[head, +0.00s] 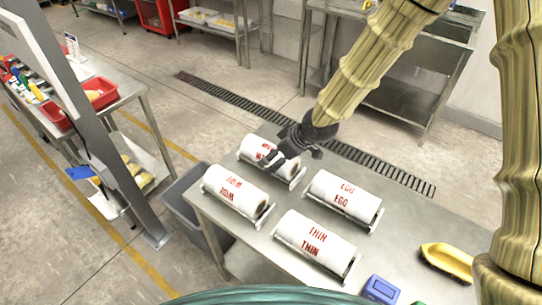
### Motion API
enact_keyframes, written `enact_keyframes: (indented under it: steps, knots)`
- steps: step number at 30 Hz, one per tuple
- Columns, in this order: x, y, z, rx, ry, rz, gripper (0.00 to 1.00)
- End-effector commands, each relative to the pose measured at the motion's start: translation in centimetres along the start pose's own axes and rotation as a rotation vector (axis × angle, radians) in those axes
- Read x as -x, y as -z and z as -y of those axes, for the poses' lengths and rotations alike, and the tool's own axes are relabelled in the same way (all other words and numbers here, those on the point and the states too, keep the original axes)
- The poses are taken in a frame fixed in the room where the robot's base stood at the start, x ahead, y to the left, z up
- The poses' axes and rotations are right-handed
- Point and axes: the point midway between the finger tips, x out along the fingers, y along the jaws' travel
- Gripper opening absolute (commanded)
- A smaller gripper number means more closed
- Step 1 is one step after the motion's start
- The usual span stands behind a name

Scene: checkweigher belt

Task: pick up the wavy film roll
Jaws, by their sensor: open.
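Several white film rolls with red lettering lie in cradles on a steel table. The front roll (315,243) reads THIN and the right roll (345,192) reads EGG. The left roll (236,190) and the back roll (256,146) carry lettering too small to read surely, so I cannot tell which is the wavy film roll. My gripper (284,158) is open, with its dark fingers at the right part of the back roll, covering some of its lettering. I cannot tell whether they touch it.
The steel table (420,225) also holds a blue box (381,289) and a yellow tray (447,261) at the front right. A grey bin (183,200) stands at its left. A grey post (88,125) rises farther left.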

Motion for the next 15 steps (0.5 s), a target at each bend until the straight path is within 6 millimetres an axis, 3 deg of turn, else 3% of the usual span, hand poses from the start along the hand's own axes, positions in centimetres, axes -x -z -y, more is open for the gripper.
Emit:
enact_keyframes:
  steps: [6,15]
  knots:
    - [-2.5,0.1,-1.0,-0.008,0.012,0.009,0.96]
    - [-4.5,0.0,-0.3,-0.002,0.003,0.002,0.96]
